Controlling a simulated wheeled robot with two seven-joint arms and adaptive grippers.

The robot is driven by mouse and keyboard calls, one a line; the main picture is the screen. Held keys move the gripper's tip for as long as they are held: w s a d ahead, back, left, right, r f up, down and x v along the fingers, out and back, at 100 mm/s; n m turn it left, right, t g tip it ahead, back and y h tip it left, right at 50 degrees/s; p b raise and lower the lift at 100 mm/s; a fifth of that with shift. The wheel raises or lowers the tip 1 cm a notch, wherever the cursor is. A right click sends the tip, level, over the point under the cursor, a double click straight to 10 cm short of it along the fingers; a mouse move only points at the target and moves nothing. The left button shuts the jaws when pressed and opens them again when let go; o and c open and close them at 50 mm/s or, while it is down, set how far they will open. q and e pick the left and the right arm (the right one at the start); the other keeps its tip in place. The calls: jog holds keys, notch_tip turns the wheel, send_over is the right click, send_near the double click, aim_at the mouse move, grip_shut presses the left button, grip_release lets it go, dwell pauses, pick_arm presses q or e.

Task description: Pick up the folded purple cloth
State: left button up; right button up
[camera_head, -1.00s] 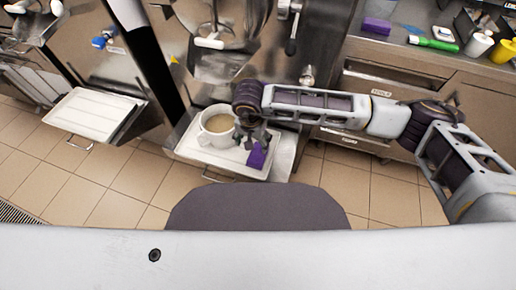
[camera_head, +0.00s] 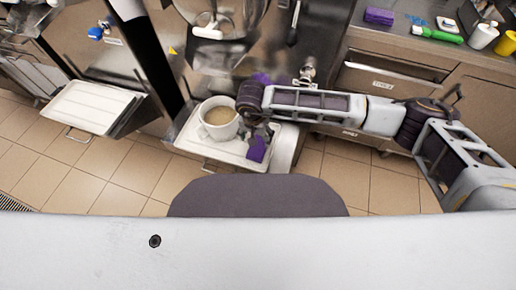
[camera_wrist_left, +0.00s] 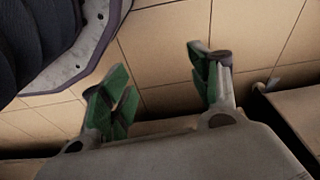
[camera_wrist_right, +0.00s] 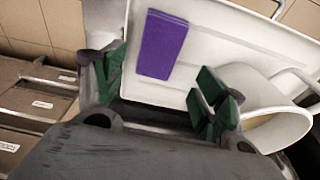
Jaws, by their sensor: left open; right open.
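A folded purple cloth (camera_head: 256,149) lies on the right part of a white tray (camera_head: 185,143), beside a white pot (camera_head: 218,131) of pale liquid. My right gripper (camera_head: 258,131) is at the cloth's far end in the head view and partly hides it. In the right wrist view the cloth (camera_wrist_right: 162,45) lies flat ahead of the open, empty fingers (camera_wrist_right: 160,86), apart from them. The pot (camera_wrist_right: 275,120) is close beside the right-hand finger there. My left gripper (camera_wrist_left: 160,88) is open and empty above the tiled floor; it is not visible in the head view.
Another purple cloth (camera_head: 379,16) lies on the counter at the upper right, near a green-handled brush (camera_head: 437,35) and bottles. A purple patch shows behind my right arm. A second white tray (camera_head: 88,106) stands at the left. Steel drawers (camera_head: 375,85) are at the right.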

aim_at(258, 147)
notch_tip(258, 147, down, 3)
jog(key=shift+w+f, duration=0.15)
jog(key=shift+f, duration=0.2)
jog(key=shift+d+f, duration=0.1)
pick_arm(q)
jog(key=shift+s+d+r, duration=0.15)
jog(key=shift+d+r, duration=0.1)
jog(key=shift+r, duration=0.45)
pick_arm(e)
jog(key=shift+w+f, duration=0.1)
jog(key=shift+f, duration=0.35)
jog(key=f, duration=0.1)
jog(key=f+b, duration=0.1)
jog(key=f, duration=0.1)
jog(key=shift+w+d+f, duration=0.2)
jog(key=shift+f, duration=0.45)
pick_arm(q)
jog(key=shift+d+r, duration=0.15)
jog(key=shift+r, duration=0.4)
jog(key=shift+d+r, duration=0.15)
jog(key=shift+r, duration=0.4)
